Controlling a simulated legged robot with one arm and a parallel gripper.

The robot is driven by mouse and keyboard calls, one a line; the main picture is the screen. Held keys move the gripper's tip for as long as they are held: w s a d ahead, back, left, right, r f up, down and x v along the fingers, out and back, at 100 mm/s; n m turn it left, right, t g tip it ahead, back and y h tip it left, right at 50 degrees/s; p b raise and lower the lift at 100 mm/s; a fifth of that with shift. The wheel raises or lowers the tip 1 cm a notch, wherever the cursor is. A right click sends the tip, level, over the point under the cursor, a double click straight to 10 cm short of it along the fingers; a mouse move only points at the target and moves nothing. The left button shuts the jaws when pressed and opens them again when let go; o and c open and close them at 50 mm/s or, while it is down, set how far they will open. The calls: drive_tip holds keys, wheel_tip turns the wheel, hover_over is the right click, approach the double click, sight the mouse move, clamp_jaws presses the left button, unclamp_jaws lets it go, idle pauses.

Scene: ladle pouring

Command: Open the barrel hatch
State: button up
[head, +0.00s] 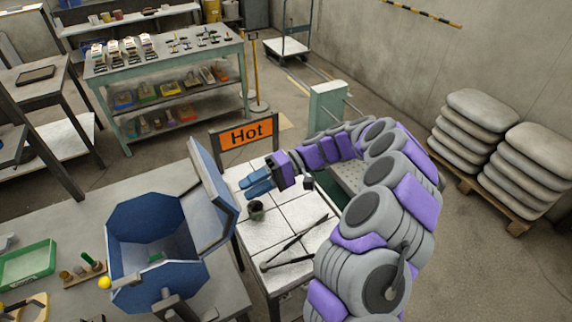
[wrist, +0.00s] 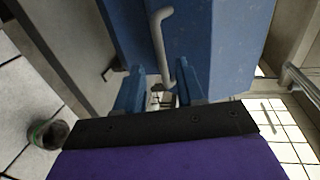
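The blue barrel (head: 118,272) stands at the lower left in the head view, its octagonal mouth uncovered and its inside visible. Its blue hatch (head: 207,200) is swung up and stands tilted at the barrel's right side. In the wrist view the hatch (wrist: 215,45) fills the upper middle, with a bent grey handle (wrist: 157,40) on it. My gripper (head: 250,187) is just right of the hatch. In the wrist view its blue fingers (wrist: 160,95) are spread, with the handle's lower end in line with the gap. I cannot tell whether they touch it.
A white-tiled table (head: 262,232) under my arm holds a dark cup (head: 256,210) and long dark tools (head: 295,245). An orange "Hot" sign (head: 245,133) stands behind it.

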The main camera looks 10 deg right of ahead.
drive_tip(key=p+v, duration=0.3)
drive_tip(key=v, duration=0.6)
drive_tip(key=shift+w+d+r, duration=0.2)
drive_tip(key=shift+r, duration=0.15)
drive_tip(key=p+v, duration=0.3)
drive_tip(key=p, duration=0.4)
drive_tip(key=shift+d+f+p, duration=0.1)
drive_tip(key=shift+d+p, duration=0.2)
drive_tip(key=shift+d, duration=0.15)
